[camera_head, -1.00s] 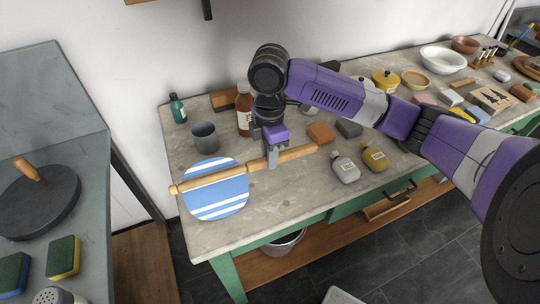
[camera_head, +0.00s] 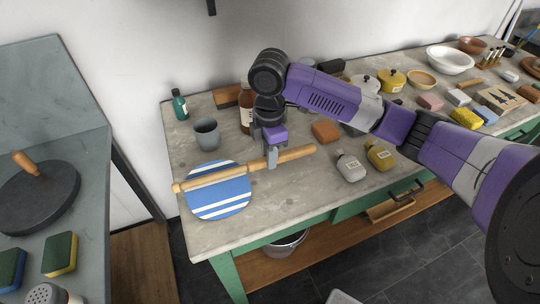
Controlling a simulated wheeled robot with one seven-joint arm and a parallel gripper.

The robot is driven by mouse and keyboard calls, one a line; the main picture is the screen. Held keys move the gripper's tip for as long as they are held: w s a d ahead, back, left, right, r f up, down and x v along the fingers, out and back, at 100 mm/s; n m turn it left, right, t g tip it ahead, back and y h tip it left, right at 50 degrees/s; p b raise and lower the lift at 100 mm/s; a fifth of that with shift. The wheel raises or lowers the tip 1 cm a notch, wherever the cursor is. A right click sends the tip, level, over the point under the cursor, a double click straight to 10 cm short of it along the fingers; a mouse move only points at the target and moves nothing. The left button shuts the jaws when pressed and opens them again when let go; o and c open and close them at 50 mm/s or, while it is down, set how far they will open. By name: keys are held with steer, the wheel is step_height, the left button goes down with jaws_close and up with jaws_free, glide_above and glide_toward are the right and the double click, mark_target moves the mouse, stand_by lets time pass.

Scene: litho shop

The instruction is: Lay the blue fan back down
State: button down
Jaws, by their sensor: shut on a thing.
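The blue fan (camera_head: 222,203) is a round disc with blue and white stripes at the front left of the stone-topped bench. A pale wooden rod (camera_head: 295,154) runs across the disc, sticks out a little at its left edge and extends well to the right as a handle. My gripper (camera_head: 272,162) points down and is shut on this handle, right of the disc. The fan looks about level and close to the bench top. I cannot tell whether it touches the bench. The fingers hide a short part of the handle.
A grey cup (camera_head: 207,134), a green bottle (camera_head: 180,104) and a brown bottle (camera_head: 245,119) stand behind the fan. A grey flask (camera_head: 350,168) and a yellow flask (camera_head: 379,157) stand right of the handle, near an orange block (camera_head: 326,131). The bench front (camera_head: 270,205) is bare.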

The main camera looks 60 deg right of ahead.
steer(key=shift+w+d+f+b, duration=0.2)
steer(key=shift+f+b, duration=0.25)
steer(key=shift+f, duration=0.2)
steer(key=shift+w+d+f+b, duration=0.1)
steer(key=shift+w+f+b, duration=0.1)
steer(key=shift+f+b, duration=0.35)
steer(key=c, duration=1.1)
jaws_free()
steer(key=shift+c, duration=0.2)
steer(key=shift+r, duration=3.9)
